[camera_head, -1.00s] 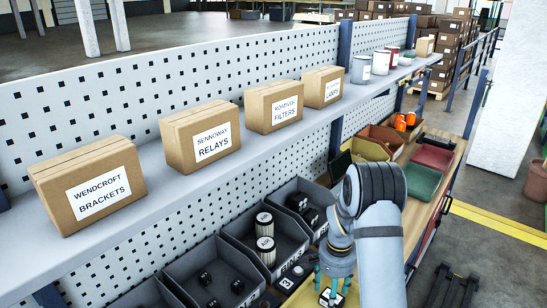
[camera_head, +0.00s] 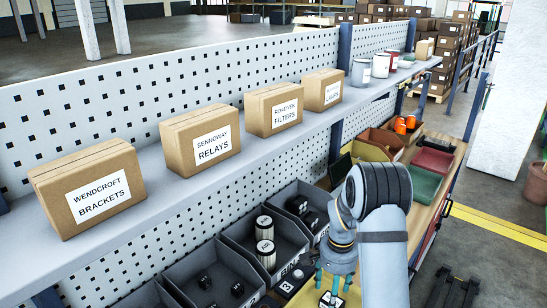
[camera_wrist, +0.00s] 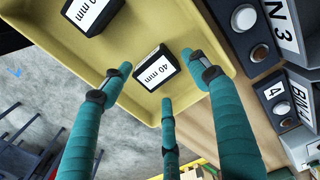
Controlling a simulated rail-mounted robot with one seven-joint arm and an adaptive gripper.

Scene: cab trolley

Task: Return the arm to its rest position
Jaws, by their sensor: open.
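My gripper (camera_head: 333,281) has three teal fingers and hangs low at the bottom of the head view. It is open, with its fingers spread around a black block labelled "40 mm" (camera_wrist: 154,72). The block rests in a yellow tray (camera_wrist: 218,20), near its edge. Whether any fingertip touches the block, I cannot tell. The same block shows partly in the head view (camera_head: 331,300). My arm is bent, reaching down over the workbench from the right.
A second black block (camera_wrist: 92,12) lies in the tray. Dark bins (camera_head: 262,240) stand left of my gripper. A shelf (camera_head: 270,142) above carries several cardboard boxes (camera_head: 200,141) and cans (camera_head: 361,71). A green tray (camera_head: 422,185) lies beyond my arm.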

